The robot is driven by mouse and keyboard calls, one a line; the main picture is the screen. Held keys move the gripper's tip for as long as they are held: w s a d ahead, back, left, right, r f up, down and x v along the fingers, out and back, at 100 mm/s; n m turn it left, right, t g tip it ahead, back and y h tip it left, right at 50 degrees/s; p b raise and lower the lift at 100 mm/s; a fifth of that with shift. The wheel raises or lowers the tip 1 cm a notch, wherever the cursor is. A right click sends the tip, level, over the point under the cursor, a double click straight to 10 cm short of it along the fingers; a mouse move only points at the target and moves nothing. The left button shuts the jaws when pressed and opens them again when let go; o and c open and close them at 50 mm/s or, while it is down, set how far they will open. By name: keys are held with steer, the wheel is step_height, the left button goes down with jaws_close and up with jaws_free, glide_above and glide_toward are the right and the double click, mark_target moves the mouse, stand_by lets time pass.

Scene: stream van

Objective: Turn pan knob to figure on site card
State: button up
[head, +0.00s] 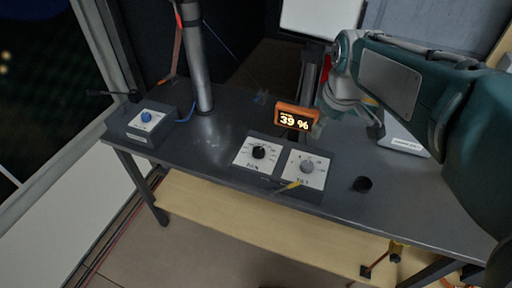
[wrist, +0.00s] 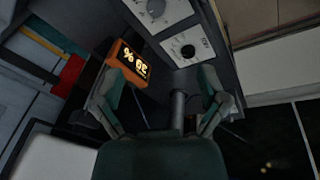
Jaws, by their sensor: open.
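The pan knob (head: 259,152) is a black knob on a white dial plate, on a low dark box on the table. It also shows in the wrist view (wrist: 188,51), beyond my fingertips. A grey knob (head: 307,166) on a second white plate sits to its right. My gripper (wrist: 160,104) is open and empty, its fingers spread apart and clear of both knobs. In the head view my arm comes in from the right, over the table. No site card is clearly identifiable; a white item (head: 405,141) with unreadable lettering is partly hidden by my arm.
An orange-framed display (head: 295,117) reading 39 % stands behind the knob box. A box with a blue knob (head: 146,117) and a grey pole (head: 196,70) are at left. A yellow-tipped item (head: 289,186) lies at the box's front.

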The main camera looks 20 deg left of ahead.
steer(key=w+a+f+n+g, duration=0.1)
steer(key=w+a+f+n, duration=0.4)
steer(key=a, duration=0.4)
steer(key=n+g, duration=0.1)
steer(key=n, duration=0.2)
glide_toward(258, 150)
steer(key=shift+h, duration=0.4)
steer(key=f, duration=0.6)
steer(key=a+f, duration=0.1)
steer(key=f, duration=0.2)
steer(key=shift+w, duration=0.3)
steer(key=shift+d+f, duration=0.15)
steer(key=shift+f, duration=0.2)
steer(key=c, duration=1.1)
